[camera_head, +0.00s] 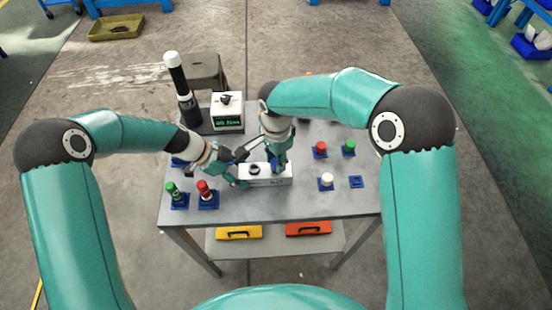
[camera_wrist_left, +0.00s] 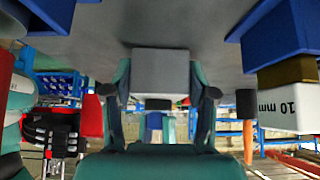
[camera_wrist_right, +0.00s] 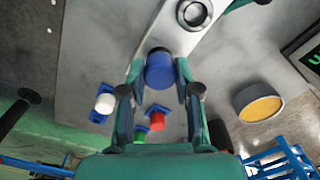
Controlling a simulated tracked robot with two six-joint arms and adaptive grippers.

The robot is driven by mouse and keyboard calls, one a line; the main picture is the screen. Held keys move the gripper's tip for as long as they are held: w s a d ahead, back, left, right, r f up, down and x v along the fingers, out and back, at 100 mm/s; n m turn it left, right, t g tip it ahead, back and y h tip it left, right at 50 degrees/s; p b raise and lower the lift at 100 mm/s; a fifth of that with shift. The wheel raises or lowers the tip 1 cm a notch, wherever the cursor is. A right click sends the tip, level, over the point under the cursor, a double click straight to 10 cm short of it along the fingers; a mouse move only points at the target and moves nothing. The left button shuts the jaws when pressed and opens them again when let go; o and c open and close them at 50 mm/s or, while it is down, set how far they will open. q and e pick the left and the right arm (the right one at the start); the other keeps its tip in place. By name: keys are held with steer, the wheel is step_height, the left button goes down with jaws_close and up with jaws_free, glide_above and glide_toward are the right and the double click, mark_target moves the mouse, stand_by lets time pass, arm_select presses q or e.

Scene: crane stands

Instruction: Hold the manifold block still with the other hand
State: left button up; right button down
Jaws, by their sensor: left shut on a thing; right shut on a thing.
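The manifold block (camera_head: 258,182) is a white, long block lying near the middle of the grey table. It has a dark round port (camera_head: 254,169) on its top; in the right wrist view a silver-ringed port shows on the block (camera_wrist_right: 180,38). My left gripper (camera_head: 243,179) is shut on the block's left end; the left wrist view shows the block's grey end face (camera_wrist_left: 160,72) between its fingers. My right gripper (camera_head: 278,166) is shut on a blue cylindrical plug (camera_wrist_right: 160,70) at the block's right part. Whether the plug is fully seated cannot be told.
A green-topped piece (camera_head: 171,188) and red-topped piece (camera_head: 203,187) stand in blue holders at left. Red (camera_head: 321,147), green (camera_head: 349,146) and white (camera_head: 327,179) ones stand at right, beside an empty blue holder (camera_head: 356,182). A display box (camera_head: 227,112) and tall black-and-white cylinder (camera_head: 182,85) stand behind.

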steer(key=shift+m, duration=0.6)
steer(key=m, duration=0.4)
steer(key=shift+m, duration=0.4)
steer(key=shift+m, duration=0.4)
steer(key=m, duration=0.4)
steer(key=shift+m, duration=0.4)
steer(key=c, duration=0.7)
jaws_free()
steer(key=shift+c, duration=1)
